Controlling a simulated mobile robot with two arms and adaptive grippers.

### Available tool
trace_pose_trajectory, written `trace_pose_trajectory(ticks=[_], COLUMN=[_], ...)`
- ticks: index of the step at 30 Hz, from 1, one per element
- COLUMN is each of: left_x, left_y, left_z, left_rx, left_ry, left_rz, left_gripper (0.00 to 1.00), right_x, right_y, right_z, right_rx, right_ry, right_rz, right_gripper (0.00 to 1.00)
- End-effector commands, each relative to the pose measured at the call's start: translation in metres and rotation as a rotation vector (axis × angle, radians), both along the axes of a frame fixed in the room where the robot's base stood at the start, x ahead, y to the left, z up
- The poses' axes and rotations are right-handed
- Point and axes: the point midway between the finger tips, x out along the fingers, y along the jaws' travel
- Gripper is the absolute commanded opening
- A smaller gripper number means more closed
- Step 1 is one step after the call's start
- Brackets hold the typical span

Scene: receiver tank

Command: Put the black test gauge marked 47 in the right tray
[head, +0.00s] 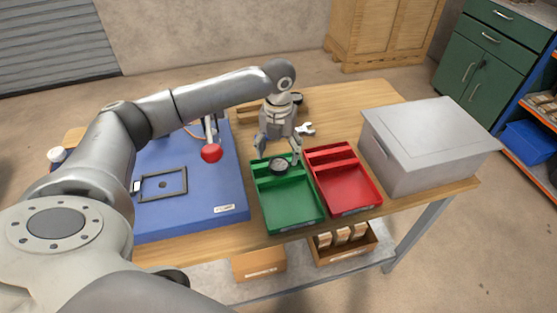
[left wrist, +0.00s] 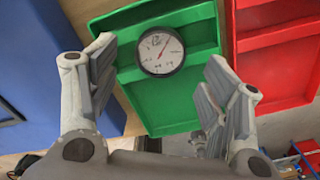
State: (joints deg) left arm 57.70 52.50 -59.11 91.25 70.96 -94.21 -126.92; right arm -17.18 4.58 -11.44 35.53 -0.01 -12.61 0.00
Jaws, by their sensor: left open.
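A round gauge with a black rim and a white dial (head: 279,166) sits at the far end of the green tray (head: 300,207), the left one of two trays. It also shows in the left wrist view (left wrist: 160,52), dial facing the camera; I cannot read a 47 on it. The red tray (head: 352,190) is on the right and looks empty. My left gripper (head: 278,153) is open just above the gauge, fingers to either side of it and apart from it. In the left wrist view the gripper (left wrist: 160,68) is empty. My right gripper is not in view.
A grey lidded box (head: 415,118) stands right of the red tray. A blue bench panel (head: 185,215) with a black frame and a red ball (head: 211,153) lies left. A wrench (head: 305,129) and a dark round object (head: 297,98) are behind the gripper.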

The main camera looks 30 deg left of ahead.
Motion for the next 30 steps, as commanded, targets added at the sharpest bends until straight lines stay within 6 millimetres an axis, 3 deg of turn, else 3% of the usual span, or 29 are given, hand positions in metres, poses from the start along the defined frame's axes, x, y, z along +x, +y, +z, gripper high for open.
trace_pose_trajectory(ticks=[6,12,30], left_x=[0.001,0.000,0.000], left_y=[-0.001,0.000,0.000], left_z=[0.047,0.072,0.077], left_rx=[-0.002,-0.001,0.000], left_ry=[-0.004,-0.001,0.001], left_rz=[-0.002,-0.001,-0.001], left_gripper=[0.71,0.71,0.71], right_x=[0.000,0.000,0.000], right_y=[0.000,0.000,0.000], right_z=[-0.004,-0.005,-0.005], right_rx=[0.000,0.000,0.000], right_ry=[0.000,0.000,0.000], right_rz=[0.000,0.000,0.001], right_gripper=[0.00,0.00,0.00])
